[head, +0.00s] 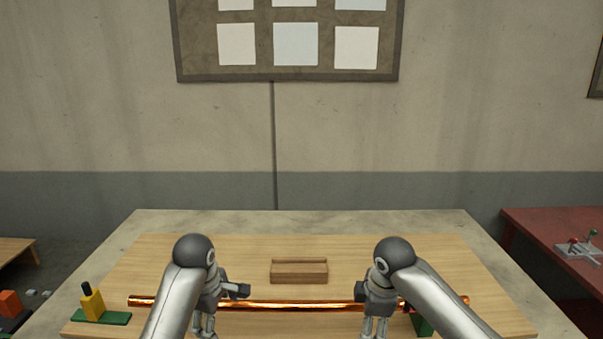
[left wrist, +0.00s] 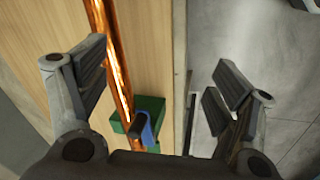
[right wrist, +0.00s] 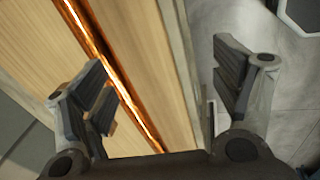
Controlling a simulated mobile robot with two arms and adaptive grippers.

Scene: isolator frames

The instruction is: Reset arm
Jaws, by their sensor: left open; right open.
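My left gripper (head: 222,308) is open and empty at the front of the wooden board. Its fingers stand wide apart in the left wrist view (left wrist: 160,78). My right gripper (head: 371,310) is also open, and its fingers show empty in the right wrist view (right wrist: 165,78). A long copper-coloured tube (head: 290,305) lies across the board, passing behind both grippers in the head view. In the wrist views it runs on the left side, partly behind a finger in the right wrist view.
A green base with a yellow block (head: 93,304) and black peg stands at the board's left end. Another green base (head: 421,325) is mostly hidden by my right arm. A wooden block (head: 299,271) sits mid-board. A red table (head: 540,232) stands at right.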

